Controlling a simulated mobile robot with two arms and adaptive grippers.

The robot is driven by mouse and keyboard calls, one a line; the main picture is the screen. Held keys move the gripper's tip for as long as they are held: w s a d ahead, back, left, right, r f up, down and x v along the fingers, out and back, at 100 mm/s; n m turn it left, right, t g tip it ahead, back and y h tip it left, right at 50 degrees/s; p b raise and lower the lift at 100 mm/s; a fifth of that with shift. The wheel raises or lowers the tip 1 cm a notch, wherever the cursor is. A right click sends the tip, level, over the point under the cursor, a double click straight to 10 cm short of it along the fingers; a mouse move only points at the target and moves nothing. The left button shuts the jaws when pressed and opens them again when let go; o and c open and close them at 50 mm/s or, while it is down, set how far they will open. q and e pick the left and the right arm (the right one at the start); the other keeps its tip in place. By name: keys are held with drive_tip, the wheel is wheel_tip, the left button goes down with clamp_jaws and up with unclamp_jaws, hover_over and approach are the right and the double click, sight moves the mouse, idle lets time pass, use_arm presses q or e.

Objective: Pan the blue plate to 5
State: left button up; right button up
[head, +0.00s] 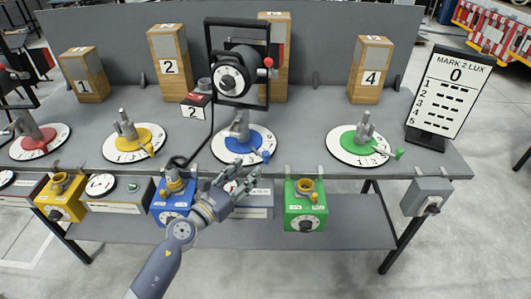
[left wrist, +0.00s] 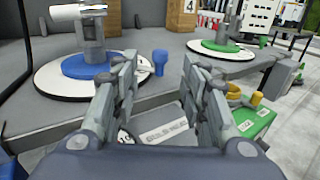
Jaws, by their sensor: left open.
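The blue plate (head: 236,146) is a blue disc on a white numbered dial, with a grey clamp post on top. Its blue handle (head: 265,156) sticks out at the lower right. In the left wrist view the blue plate (left wrist: 88,67) is at the left, and its blue handle (left wrist: 160,58) shows between the fingertips, farther off. My left gripper (head: 232,187) is open and empty, in front of the table's edge and just below the blue plate, apart from it. The dial numbers are too small to read. My right gripper is not in view.
A black-framed lamp (head: 233,77) stands behind the blue plate. Red (head: 38,142), yellow (head: 133,140) and green (head: 363,142) plates share the table. Blue (head: 172,207) and green (head: 305,212) boxes hang at the front edge. A lux board (head: 455,92) stands at the right.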

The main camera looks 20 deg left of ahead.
sight(264, 155)
use_arm(q)
drive_tip(key=x, duration=1)
drive_tip(key=shift+w+d, duration=0.15)
drive_tip(key=shift+w, duration=0.1)
clamp_jaws()
